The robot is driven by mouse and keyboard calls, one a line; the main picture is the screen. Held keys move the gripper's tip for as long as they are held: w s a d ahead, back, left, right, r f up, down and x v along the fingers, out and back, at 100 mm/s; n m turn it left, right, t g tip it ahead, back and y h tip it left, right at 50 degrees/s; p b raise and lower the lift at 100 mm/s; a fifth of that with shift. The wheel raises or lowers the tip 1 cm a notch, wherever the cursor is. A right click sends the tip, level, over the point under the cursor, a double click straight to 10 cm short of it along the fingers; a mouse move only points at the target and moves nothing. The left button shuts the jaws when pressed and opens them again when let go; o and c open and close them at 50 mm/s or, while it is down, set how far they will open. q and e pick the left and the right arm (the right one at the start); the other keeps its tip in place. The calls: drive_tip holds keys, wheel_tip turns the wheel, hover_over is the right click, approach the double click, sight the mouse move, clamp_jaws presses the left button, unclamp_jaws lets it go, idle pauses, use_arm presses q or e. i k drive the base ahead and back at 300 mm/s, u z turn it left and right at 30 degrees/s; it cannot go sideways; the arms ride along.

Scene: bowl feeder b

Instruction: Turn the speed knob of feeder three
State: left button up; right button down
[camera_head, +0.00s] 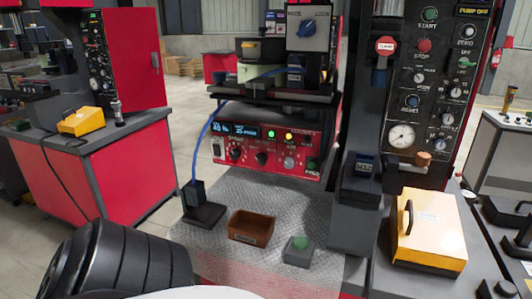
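A red control box (266,143) sits in the middle under a dark shelf. It has a lit blue display, a green and an orange lamp, and a row of knobs. A black knob (235,154) is at its left and another black knob (261,158) near its middle. A paler round control (289,162) is to the right. The labels are too small for me to tell which is the speed knob, or whether this is feeder three. Neither gripper is in view.
A black stand (203,211) with a blue cable is left. A yellow case (428,228) and black panel (440,85) are right.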

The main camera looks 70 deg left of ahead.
sight(234, 154)
drive_tip(key=i, duration=0.5)
drive_tip(key=u, duration=1.05)
